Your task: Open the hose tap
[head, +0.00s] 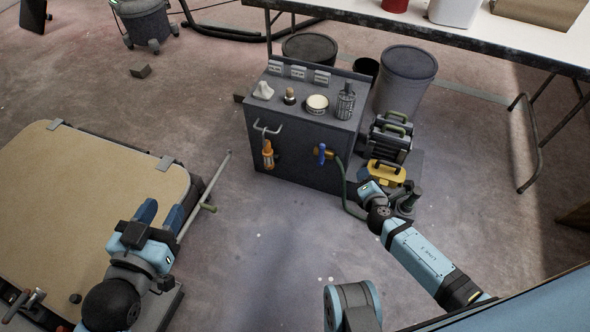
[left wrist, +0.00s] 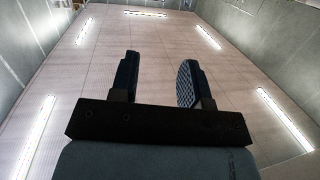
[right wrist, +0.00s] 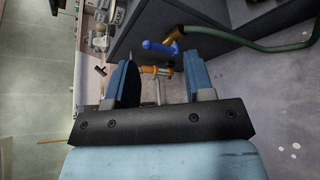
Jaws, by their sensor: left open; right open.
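The hose tap (head: 330,154) is on the front of a dark grey cabinet, with a brass body and a blue lever handle (head: 322,152). A green hose (head: 345,188) runs down from it. In the right wrist view the blue handle (right wrist: 158,46) and brass body (right wrist: 174,37) show just beyond my fingers. My right gripper (right wrist: 160,80) is open and empty, to the right of and below the tap in the head view (head: 364,190), apart from the handle. My left gripper (head: 161,213) is open and empty beside the tan-topped table, far from the tap; its fingers also show in the left wrist view (left wrist: 158,75).
An orange-handled tool (head: 268,153) hangs from a hook left of the tap. The cabinet (head: 290,150) carries several small items on top. Floor before the cabinet is clear.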

